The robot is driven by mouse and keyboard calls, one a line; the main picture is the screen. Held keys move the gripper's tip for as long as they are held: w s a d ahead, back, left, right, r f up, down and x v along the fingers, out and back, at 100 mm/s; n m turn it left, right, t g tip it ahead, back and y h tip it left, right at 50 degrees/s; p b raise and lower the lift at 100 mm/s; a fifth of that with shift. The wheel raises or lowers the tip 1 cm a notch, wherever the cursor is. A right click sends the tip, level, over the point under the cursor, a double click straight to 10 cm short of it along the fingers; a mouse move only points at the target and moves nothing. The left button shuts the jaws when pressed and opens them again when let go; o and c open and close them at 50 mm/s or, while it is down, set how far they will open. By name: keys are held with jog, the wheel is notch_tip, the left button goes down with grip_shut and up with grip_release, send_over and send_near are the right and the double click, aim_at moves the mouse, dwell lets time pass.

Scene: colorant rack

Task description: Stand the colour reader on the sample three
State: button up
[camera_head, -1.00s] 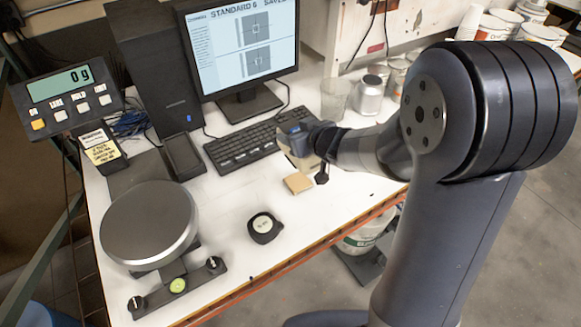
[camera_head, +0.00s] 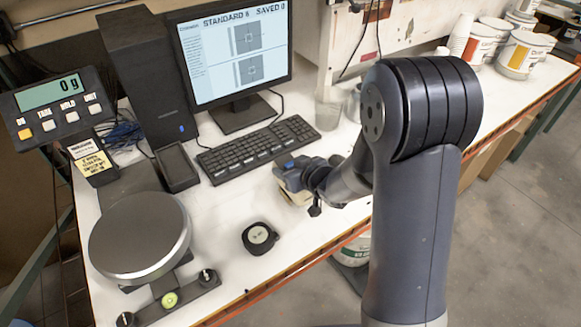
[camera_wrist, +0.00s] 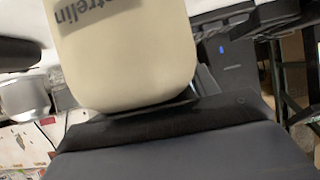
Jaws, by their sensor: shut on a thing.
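My gripper (camera_head: 293,180) is over the white bench in front of the keyboard. In the wrist view it is shut on a cream colour reader (camera_wrist: 125,55), whose body carries dark lettering that appears upside down. In the head view the reader is mostly hidden by my gripper; a pale beige patch shows just below the jaws. The tan square seen earlier on the bench there is hidden or merges with that patch. I cannot tell whether the reader touches it, and no sample number is readable.
A round balance pan (camera_head: 140,236) stands at left. The keyboard (camera_head: 250,147) and monitor (camera_head: 235,50) are behind my gripper. A clear cup (camera_head: 328,110) stands behind my arm.

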jog(key=shift+f, duration=0.15)
jog(key=o, duration=1.5)
jog(key=shift+c, duration=0.2)
jog(key=shift+r, duration=0.25)
jog(key=v, duration=1.2)
